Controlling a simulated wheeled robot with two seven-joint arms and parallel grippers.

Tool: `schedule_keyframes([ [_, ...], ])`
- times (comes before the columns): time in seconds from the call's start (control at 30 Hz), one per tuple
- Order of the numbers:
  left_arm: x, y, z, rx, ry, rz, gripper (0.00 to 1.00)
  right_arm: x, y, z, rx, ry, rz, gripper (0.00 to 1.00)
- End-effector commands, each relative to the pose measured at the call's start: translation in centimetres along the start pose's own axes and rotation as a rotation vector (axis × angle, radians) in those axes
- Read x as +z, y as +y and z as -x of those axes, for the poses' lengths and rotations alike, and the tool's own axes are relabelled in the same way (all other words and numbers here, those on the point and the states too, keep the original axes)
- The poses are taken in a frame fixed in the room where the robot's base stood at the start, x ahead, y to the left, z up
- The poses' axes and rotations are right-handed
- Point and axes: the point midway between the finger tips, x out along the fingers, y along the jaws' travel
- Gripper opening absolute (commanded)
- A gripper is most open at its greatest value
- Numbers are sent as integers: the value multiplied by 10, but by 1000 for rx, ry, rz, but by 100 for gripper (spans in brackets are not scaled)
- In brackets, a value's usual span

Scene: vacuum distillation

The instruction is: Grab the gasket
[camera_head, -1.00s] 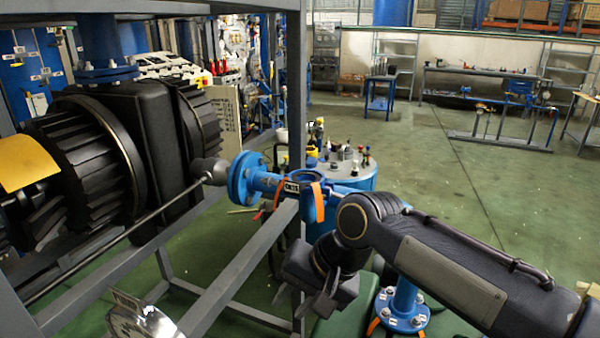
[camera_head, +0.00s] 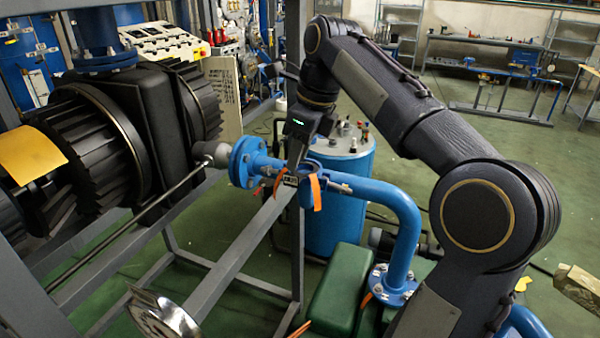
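My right gripper (camera_head: 292,170) points down at the blue pipe (camera_head: 400,205), over a dark fitting with a small label and orange strips (camera_head: 316,192). Its fingers are seen edge-on, so I cannot tell whether they are open or shut, or whether they touch the fitting. I cannot make out the gasket for certain; the orange strips hang at the pipe joint by the fingertips. A bolted blue flange (camera_head: 243,163) ends the pipe on the left. My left gripper is not in view.
A grey frame (camera_head: 235,262) and black finned machine (camera_head: 95,155) fill the left. A blue drum (camera_head: 340,205) stands behind the pipe, and a green block (camera_head: 340,290) lies below. A round metal part (camera_head: 160,315) is at the lower left.

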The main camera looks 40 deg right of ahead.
Motion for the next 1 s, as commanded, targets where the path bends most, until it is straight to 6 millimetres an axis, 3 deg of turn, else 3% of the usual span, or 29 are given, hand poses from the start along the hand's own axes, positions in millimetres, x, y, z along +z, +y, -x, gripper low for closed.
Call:
schedule_keyframes([
  [0.3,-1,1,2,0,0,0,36,0,-3,-44,2,1,3,29],
  [0.63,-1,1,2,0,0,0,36,0,-4,-52,0,-2,3,29],
  [0.87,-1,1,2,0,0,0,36,1,-4,-51,0,-2,3,0],
  [1.0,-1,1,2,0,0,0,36,1,-4,-51,0,-2,3,0],
])
